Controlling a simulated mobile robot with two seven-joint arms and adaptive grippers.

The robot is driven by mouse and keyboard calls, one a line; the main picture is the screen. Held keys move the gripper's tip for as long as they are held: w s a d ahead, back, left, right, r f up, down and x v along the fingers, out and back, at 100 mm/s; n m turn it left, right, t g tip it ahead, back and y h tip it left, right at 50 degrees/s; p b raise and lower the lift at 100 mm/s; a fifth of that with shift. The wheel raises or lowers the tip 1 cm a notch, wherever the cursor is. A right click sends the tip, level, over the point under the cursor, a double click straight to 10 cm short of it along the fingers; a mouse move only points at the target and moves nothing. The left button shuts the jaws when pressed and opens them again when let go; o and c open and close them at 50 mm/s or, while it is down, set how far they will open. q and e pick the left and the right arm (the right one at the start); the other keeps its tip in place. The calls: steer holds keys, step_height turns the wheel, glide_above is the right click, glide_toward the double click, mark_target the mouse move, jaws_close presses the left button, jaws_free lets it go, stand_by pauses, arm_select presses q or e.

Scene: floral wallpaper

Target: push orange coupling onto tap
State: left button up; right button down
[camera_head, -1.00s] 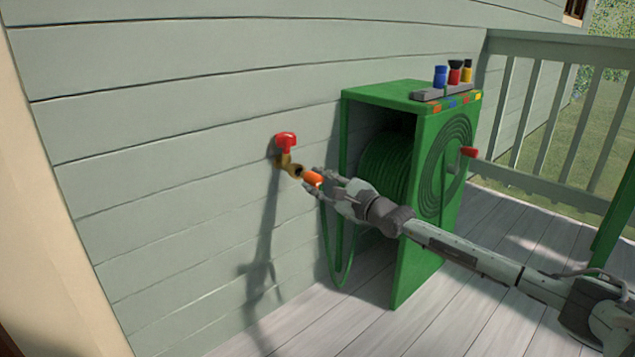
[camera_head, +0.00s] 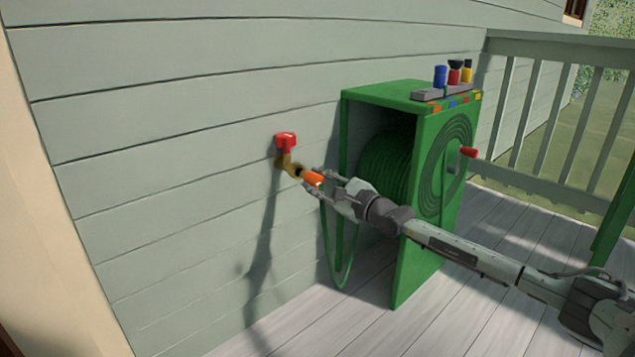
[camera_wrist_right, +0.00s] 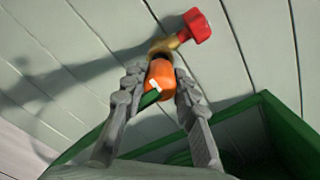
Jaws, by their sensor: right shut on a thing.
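The orange coupling (camera_head: 313,178) is between the fingers of my right gripper (camera_head: 318,182), which is shut on it. The brass tap (camera_head: 288,163) with its red handle (camera_head: 286,140) sticks out from the wall. The coupling is right at the tap's outlet, roughly in line with it. In the right wrist view the coupling (camera_wrist_right: 160,80) meets the brass of the tap (camera_wrist_right: 163,46); I cannot tell whether it is seated on it. A green hose end (camera_wrist_right: 149,98) shows at the coupling's near side. My left gripper is not in view.
A green hose reel box (camera_head: 425,200) stands right of the tap, with coiled hose inside. A grey rack (camera_head: 440,92) with blue, red and yellow-black fittings sits on top. The hose (camera_head: 341,265) hangs in a loop below my gripper. A railing (camera_head: 540,180) is at the right.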

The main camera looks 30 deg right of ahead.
steer(key=shift+w+a, duration=0.15)
steer(key=shift+w, duration=0.6)
steer(key=shift+w+a, duration=0.15)
steer(key=shift+w, duration=0.55)
steer(key=c, duration=1.1)
jaws_free()
steer(key=shift+s+d+f, duration=0.1)
steer(key=shift+s+f, duration=0.05)
steer(key=shift+s, duration=0.45)
steer(key=s, duration=0.3)
steer(key=s+d, duration=0.1)
steer(key=s, duration=0.3)
steer(key=s+d, duration=0.1)
steer(key=s, duration=0.2)
steer(key=shift+s, duration=0.3)
